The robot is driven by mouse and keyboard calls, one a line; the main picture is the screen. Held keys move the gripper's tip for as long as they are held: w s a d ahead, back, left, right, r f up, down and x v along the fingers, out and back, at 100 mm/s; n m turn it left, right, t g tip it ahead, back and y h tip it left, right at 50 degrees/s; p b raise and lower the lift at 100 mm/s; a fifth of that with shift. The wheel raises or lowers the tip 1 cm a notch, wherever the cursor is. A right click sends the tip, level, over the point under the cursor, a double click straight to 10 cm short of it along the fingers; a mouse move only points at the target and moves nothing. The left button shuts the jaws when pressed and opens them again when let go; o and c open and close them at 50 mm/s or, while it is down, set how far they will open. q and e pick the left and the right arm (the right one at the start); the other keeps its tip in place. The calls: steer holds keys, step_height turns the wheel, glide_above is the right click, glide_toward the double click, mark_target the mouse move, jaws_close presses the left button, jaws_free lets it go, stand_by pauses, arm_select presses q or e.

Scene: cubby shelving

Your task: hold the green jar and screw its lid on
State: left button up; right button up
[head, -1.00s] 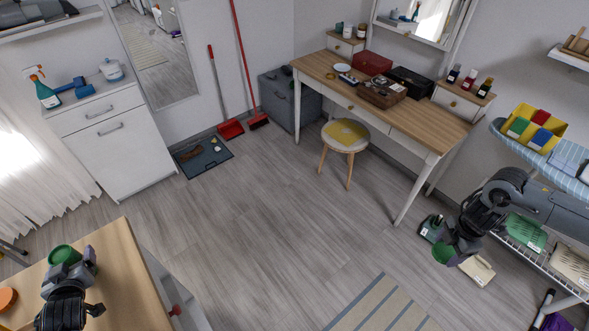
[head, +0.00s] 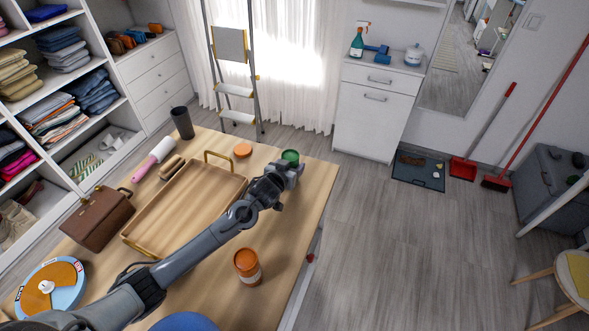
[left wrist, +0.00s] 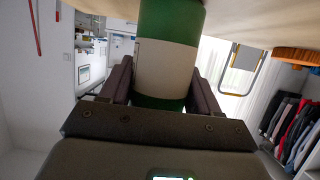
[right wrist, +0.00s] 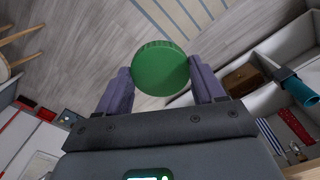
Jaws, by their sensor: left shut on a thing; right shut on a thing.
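The green jar (head: 290,156) stands at the far right corner of the wooden table in the head view. My left gripper (head: 290,170) is shut around its side. In the left wrist view the jar (left wrist: 168,55), green with a pale label, sits between both fingers of that gripper (left wrist: 162,85). The round green lid (right wrist: 161,68) shows in the right wrist view, held between the fingers of my right gripper (right wrist: 161,82). The lid is apart from the jar, with floor behind it. My right gripper is outside the head view.
Open floor (head: 400,240) lies to the right.

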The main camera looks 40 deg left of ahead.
steer(key=shift+r+p, duration=0.8)
arm_select(q)
step_height(320, 180, up, 10)
